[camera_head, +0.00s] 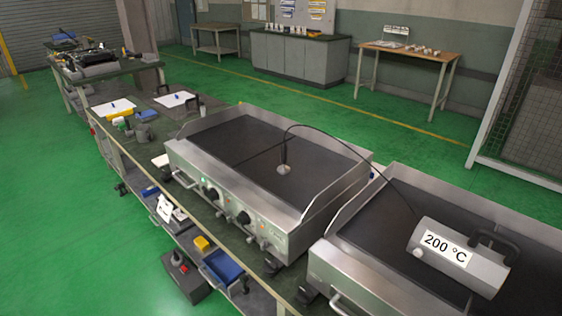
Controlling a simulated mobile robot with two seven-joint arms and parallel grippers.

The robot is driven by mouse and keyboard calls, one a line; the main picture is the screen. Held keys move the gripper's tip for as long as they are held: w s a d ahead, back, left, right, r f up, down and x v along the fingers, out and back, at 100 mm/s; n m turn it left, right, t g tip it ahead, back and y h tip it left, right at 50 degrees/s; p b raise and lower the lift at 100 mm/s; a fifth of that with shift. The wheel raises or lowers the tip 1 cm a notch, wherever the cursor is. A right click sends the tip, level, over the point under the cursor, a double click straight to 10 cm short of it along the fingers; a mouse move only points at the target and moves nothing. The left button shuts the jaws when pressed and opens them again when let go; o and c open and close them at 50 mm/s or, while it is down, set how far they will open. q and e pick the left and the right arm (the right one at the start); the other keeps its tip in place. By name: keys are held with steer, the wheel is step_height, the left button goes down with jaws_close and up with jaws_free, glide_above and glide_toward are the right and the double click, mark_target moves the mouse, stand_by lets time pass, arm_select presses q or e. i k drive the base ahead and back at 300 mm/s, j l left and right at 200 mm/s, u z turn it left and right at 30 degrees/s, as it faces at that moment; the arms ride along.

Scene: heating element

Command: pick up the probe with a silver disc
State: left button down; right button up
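The probe (284,168) stands upright on the dark plate of the left griddle (227,143), with a pale silver disc at its foot and a thin dark handle above. A thin black cable runs from the top of the probe to a silver cylindrical meter (462,257). The meter bears a "200 °C" label and a black handle, and rests on the right griddle (374,214). Neither of my grippers is in view, and nothing touches the probe.
Both griddles have raised metal side walls and stand on a long workbench (146,157). Front knobs (243,217) stick out from the left griddle. A blue bin (222,266) and a yellow item (202,243) sit on the lower shelf. Green floor is open at the left.

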mark_target(283, 170)
steer(key=j+z, duration=0.1)
steer(key=z, duration=0.4)
steer(key=i+j+z, duration=0.1)
steer(key=z, duration=0.4)
steer(key=j+z, duration=0.1)
steer(key=z, duration=0.35)
steer(key=j+z, duration=0.4)
steer(key=k+j+z, duration=0.1)
steer(key=j+z, duration=0.25)
steer(key=k+j+z, duration=0.15)
steer(key=j, duration=0.15)
steer(key=j+z, duration=0.15)
steer(key=j, duration=0.15)
steer(key=k+j+z, duration=0.15)
steer(key=j, duration=0.15)
steer(key=k+j, duration=0.2)
steer(key=j, duration=0.2)
steer(key=k+j+z, duration=0.15)
steer(key=j, duration=0.25)
steer(key=k, duration=0.05)
